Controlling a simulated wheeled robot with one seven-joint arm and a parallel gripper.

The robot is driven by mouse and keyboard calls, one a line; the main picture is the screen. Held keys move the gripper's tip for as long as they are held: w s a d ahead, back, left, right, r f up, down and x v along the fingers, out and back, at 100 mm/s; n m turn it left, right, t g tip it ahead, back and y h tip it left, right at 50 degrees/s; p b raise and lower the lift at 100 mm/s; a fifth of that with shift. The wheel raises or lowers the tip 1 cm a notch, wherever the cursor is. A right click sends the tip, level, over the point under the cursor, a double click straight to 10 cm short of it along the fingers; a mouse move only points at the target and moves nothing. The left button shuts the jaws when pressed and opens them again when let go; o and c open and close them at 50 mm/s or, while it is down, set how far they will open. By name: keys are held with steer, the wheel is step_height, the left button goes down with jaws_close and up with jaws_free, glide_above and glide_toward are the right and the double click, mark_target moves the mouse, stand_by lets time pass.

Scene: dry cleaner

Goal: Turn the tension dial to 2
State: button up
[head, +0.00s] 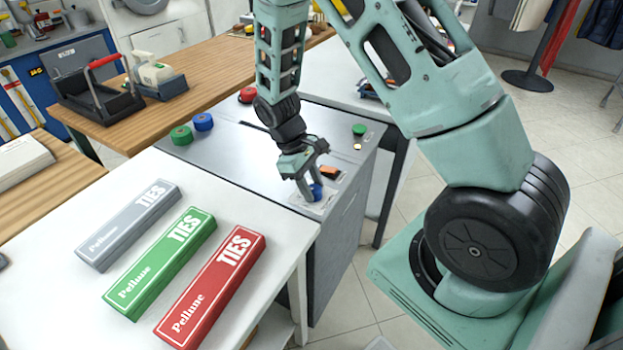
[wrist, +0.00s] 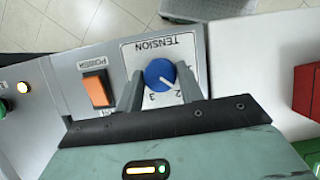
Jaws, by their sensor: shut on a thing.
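The blue tension dial (wrist: 159,73) sits on a pale plate marked TENSION (wrist: 167,45), which appears upside down in the wrist view. The dial's white pointer line runs towards the lower right, close to the 2; a 3 shows to the left of it. My gripper (wrist: 162,82) is shut on the dial, one finger on each side. In the head view my gripper (head: 309,187) reaches down to the blue dial (head: 317,192) at the front corner of the grey machine (head: 235,155). The plate's other marks are partly hidden by the fingers.
An orange power switch (wrist: 97,88) is beside the dial, and a lit lamp (wrist: 23,87) lies farther left in the wrist view. Grey, green and red TIES boxes (head: 210,288) lie on the white table (head: 60,300). Green and blue spools (head: 203,121) stand on the machine.

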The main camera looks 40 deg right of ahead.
steer(key=shift+w+m+y+p, duration=0.1)
steer(key=shift+m+y+p, duration=0.5)
steer(key=shift+m, duration=1)
steer(key=o, duration=1)
steer(key=shift+r, duration=0.1)
steer(key=d+v, duration=0.1)
steer(key=v, duration=1.6)
steer(key=shift+w+a+b, duration=0.25)
steer(key=shift+b, duration=0.1)
